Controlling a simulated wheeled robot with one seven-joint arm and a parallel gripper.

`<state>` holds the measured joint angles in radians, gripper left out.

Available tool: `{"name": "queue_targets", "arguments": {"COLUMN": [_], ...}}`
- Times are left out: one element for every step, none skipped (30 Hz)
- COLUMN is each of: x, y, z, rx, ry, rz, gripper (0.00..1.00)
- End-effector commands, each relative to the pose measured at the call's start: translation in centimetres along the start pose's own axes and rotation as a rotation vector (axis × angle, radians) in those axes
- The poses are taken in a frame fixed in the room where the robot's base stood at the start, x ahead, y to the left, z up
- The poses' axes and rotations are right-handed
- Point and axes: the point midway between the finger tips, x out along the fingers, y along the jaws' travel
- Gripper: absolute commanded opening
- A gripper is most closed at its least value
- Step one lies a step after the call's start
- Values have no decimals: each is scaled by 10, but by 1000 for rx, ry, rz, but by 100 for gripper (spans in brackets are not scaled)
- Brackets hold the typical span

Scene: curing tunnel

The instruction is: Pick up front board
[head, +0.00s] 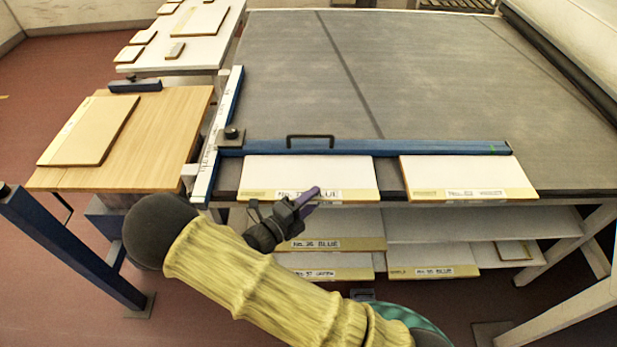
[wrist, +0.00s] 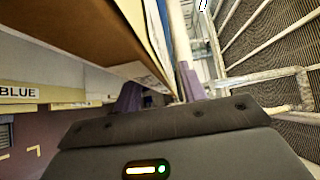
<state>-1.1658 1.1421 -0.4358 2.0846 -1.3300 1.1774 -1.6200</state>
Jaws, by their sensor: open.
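Two white boards with yellow front edges and labels lie at the near edge of the grey table, the left one (head: 310,172) and the right one (head: 465,175). My gripper (head: 308,197), with purple fingers, is open at the left board's front edge, just over the right part of its label. In the wrist view my open gripper (wrist: 160,94) has a finger to each side of a labelled edge that runs down toward it. I cannot tell whether the fingers touch the board. My fingers hide part of the label.
A blue rail (head: 400,147) with a black handle (head: 310,137) lies right behind the boards. More labelled boards (head: 433,271) sit on shelves below. A wooden side table (head: 165,120) holds a board (head: 90,130) at left. The grey tabletop (head: 400,70) behind is clear.

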Motion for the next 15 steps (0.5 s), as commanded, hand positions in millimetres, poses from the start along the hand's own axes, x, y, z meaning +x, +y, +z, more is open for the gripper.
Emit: {"name": "queue_targets", "arguments": {"x": [0, 0, 0, 0, 0, 0, 0, 0, 0, 0, 0, 0, 0, 0, 0], "y": [0, 0, 0, 0, 0, 0, 0, 0, 0, 0, 0, 0, 0, -1, -1], "z": [0, 0, 0, 0, 0, 0, 0, 0, 0, 0, 0, 0, 0, 0, 0], "rx": [0, 0, 0, 0, 0, 0, 0, 0, 0, 0, 0, 0, 0, 2, 2], "ry": [0, 0, 0, 0, 0, 0, 0, 0, 0, 0, 0, 0, 0, 0, 0], "rz": [0, 0, 0, 0, 0, 0, 0, 0, 0, 0, 0, 0, 0, -2, -2], "gripper": [42, 42, 42, 42, 36, 28, 22, 16, 8, 3, 0, 0, 0, 0, 0]}}
